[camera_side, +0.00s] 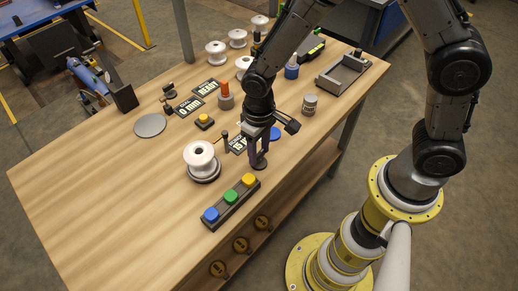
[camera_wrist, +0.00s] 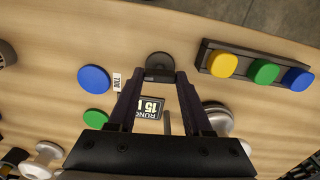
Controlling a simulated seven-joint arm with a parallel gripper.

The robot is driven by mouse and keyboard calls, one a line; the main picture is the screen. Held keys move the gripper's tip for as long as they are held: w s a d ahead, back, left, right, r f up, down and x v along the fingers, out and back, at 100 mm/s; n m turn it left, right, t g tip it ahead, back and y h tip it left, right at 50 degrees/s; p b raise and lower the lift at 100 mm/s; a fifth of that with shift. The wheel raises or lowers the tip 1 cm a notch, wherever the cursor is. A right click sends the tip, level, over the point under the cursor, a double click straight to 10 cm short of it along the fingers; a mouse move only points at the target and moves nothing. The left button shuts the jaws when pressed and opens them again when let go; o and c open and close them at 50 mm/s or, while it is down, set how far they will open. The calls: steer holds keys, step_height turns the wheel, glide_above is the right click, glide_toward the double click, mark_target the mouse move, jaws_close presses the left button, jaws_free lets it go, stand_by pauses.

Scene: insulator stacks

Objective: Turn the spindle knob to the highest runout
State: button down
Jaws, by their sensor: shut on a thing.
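My gripper (camera_side: 259,151) points down near the front edge of the bench, its fingers closed around a small dark round knob (camera_side: 261,164). In the wrist view the knob (camera_wrist: 159,61) sits between the fingertips (camera_wrist: 160,75).
A button strip (camera_side: 216,221) with yellow, green and blue buttons lies in front of the spool. A blue disc (camera_side: 275,133) lies behind my gripper. Two more displays (camera_side: 188,106) (camera_side: 206,87), a grey disc (camera_side: 150,125) and several white spools (camera_side: 238,38) are farther back. The left bench area is clear.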

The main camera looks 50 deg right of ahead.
mark_target(259, 153)
steer(key=m, duration=0.4)
steer(key=shift+r+m, duration=0.1)
steer(key=shift+m, duration=0.3)
stand_by(0.4)
steer(key=shift+c, duration=1.6)
jaws_free()
step_height(259, 153, up, 14)
steer(key=shift+d, duration=0.1)
